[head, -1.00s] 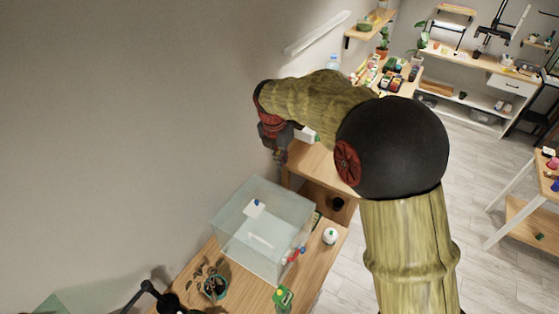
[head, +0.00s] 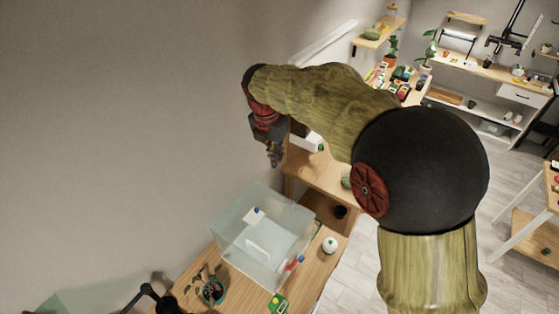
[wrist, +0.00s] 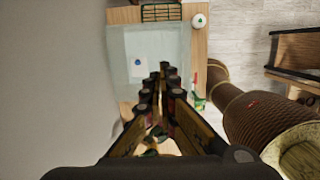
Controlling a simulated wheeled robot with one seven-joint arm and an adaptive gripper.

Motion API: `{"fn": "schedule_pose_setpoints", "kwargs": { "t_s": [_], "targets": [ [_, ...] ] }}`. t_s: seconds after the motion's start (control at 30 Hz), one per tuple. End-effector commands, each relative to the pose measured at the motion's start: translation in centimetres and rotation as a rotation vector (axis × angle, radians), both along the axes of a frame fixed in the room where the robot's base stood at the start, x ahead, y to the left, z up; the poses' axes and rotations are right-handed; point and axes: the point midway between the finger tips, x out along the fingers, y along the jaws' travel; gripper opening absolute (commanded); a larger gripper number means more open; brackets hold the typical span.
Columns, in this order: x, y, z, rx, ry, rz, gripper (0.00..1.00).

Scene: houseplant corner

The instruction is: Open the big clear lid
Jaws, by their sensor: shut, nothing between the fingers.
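The big clear lid (head: 262,212) is the top of a clear box (head: 245,262) on the wooden table. It looks shut, though its clear edges are hard to make out. A small white and blue item (head: 255,214) shows at the lid's far side; I cannot tell if it is on or under it. My gripper (head: 275,160) is above and behind the box near the wall, apart from it, shut and empty. In the wrist view my fingers (wrist: 167,85) are together, and the box (wrist: 118,72) with the white and blue item (wrist: 138,66) shows below them.
A potted plant (head: 212,291) stands at the box's near left. A red and blue item (head: 294,262) is at the box's right side. The wall (head: 130,130) is close on the left.

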Motion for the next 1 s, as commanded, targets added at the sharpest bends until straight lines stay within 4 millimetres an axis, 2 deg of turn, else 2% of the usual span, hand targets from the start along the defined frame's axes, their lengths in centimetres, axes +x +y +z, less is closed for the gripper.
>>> {"fn": "schedule_pose_setpoints", "kwargs": {
  "t_s": [0.23, 0.33, 0.47, 0.53, 0.63, 0.77, 1.0],
  "targets": [
    [-0.3, 0.3, 0.7, 0.002, -0.001, -0.005, 0.0],
    [-0.3, 0.3, 0.7, 0.009, -0.007, -0.057, 0.0],
    [-0.1, 0.4, 0.7, 0.046, -0.031, -0.248, 0.0],
    [-0.6, 0.4, -0.2, 0.069, -0.032, -0.401, 0.0],
    [-2.4, 0.0, -2.0, 0.093, -0.022, -0.637, 0.0],
    [-5.5, -1.2, -3.1, 0.14, -0.032, -0.954, 0.0],
    [-12.5, -6.3, -7.1, 0.265, -0.071, -1.574, 0.0]
  ]
}}
